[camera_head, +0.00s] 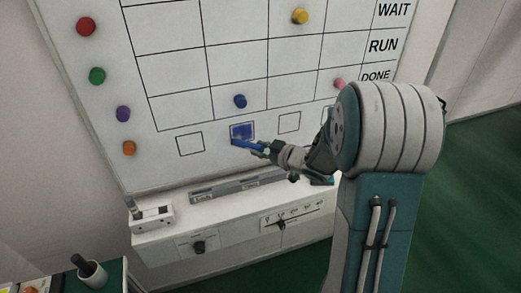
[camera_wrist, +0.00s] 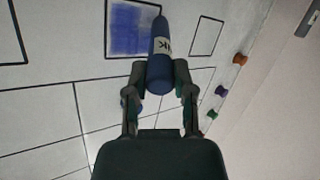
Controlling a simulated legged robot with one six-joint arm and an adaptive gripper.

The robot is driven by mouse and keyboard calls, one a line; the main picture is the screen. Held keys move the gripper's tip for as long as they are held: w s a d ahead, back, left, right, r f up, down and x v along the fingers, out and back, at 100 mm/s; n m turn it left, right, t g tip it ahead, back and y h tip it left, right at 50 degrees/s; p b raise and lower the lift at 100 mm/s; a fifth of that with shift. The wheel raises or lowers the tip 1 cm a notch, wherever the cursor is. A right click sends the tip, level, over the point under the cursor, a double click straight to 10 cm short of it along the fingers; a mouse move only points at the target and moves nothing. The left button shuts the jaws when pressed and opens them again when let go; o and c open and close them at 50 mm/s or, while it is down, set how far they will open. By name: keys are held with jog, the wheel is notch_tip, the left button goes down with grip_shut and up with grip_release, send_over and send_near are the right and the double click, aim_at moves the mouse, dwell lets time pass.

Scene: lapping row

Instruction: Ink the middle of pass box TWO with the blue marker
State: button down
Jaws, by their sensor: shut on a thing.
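My gripper (camera_head: 268,150) is shut on the blue marker (camera_head: 246,145) in front of the whiteboard's lower part. In the wrist view the marker (camera_wrist: 160,45) points away from my gripper (camera_wrist: 160,80), between its two fingers. Pass box TWO, second from the left (camera_head: 242,131), has a broad patch of blue ink over most of its inside. In the wrist view this inked box (camera_wrist: 132,30) is left of the marker, which overlaps its right edge. The marker's tip looks near the box's lower left in the head view. I cannot tell whether it touches the board.
Empty boxes stand on either side, one on the left (camera_head: 190,143) and one on the right (camera_head: 289,122). A blue magnet (camera_head: 239,101) sits above. A ledge with a grey tray (camera_head: 215,188) lies below. A cup (camera_head: 92,274) stands at lower left.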

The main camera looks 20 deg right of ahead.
jog(key=shift+w, duration=0.15)
jog(key=shift+d, duration=2.05)
jog(key=shift+a, duration=2.05)
jog(key=s, duration=0.6)
